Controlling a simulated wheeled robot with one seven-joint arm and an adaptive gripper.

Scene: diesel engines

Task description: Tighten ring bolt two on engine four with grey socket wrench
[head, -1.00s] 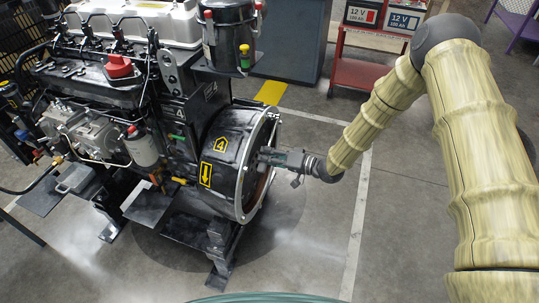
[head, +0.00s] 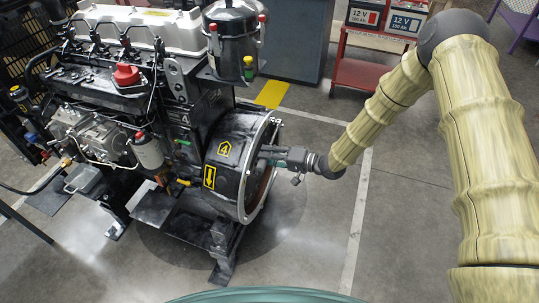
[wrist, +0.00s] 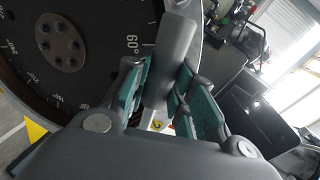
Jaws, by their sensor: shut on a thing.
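Engine four (head: 150,90), marked with yellow "4" labels, stands at the left in the head view. Its round housing ring (head: 262,175) faces right, towards my arm. My gripper (head: 272,155) is at the ring's open face. In the wrist view, my gripper (wrist: 160,95) is shut on the grey socket wrench (wrist: 172,58), which points away from me to the rim.
The dark flywheel (wrist: 95,55), with a degree scale and centre bolts, fills the left of the wrist view. A red cart (head: 355,75) with 12 V batteries stands behind. The floor (head: 310,245) right of the engine is clear.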

